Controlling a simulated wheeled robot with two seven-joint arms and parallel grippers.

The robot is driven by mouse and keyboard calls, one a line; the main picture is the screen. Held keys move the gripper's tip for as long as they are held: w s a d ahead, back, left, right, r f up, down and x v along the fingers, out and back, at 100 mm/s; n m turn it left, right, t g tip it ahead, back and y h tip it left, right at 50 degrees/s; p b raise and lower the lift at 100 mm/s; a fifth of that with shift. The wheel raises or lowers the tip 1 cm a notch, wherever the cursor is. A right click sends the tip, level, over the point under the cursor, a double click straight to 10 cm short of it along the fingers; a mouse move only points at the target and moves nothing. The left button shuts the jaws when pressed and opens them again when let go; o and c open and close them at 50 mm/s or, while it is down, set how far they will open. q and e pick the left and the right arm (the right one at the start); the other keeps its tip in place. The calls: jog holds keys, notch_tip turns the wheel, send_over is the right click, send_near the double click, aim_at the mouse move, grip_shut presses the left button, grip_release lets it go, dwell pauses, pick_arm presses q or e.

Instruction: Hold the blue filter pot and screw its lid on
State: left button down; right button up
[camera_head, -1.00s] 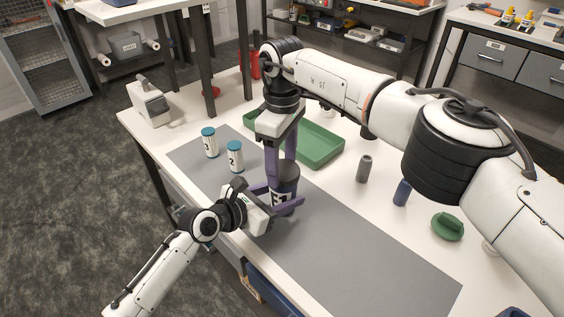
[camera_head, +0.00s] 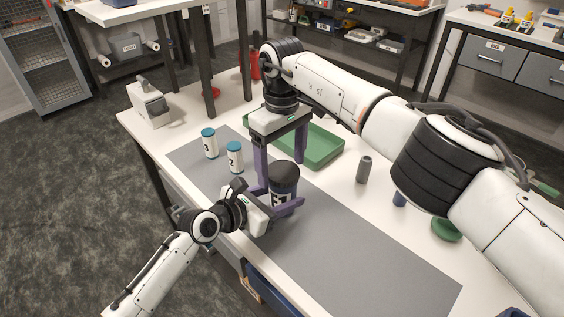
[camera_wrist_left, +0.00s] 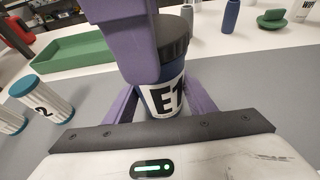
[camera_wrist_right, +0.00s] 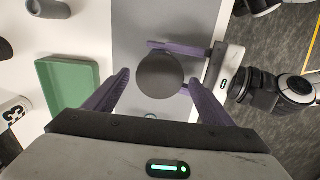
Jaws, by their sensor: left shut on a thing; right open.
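The blue filter pot (camera_head: 281,196), labelled E1, stands upright at the grey mat's near side. Its dark lid (camera_head: 285,172) sits on top, looking level; I cannot tell how tight it is. The pot's label (camera_wrist_left: 168,99) and lid (camera_wrist_left: 174,46) also show in the left wrist view. My left gripper (camera_head: 281,198) is shut around the pot's body. My right gripper (camera_head: 280,174) points down from above and is open, its purple fingers apart on both sides of the lid. The lid (camera_wrist_right: 160,76) shows from above between those fingers, apart from them, in the right wrist view.
Two white jars with blue caps, marked 3 (camera_head: 209,144) and 2 (camera_head: 235,157), stand left of the pot. A green tray (camera_head: 322,146) lies behind it. A grey bottle (camera_head: 364,169) stands to the right. The mat (camera_head: 370,255) is clear on the right.

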jog(key=shift+r, duration=2.25)
jog(key=shift+c, duration=0.4)
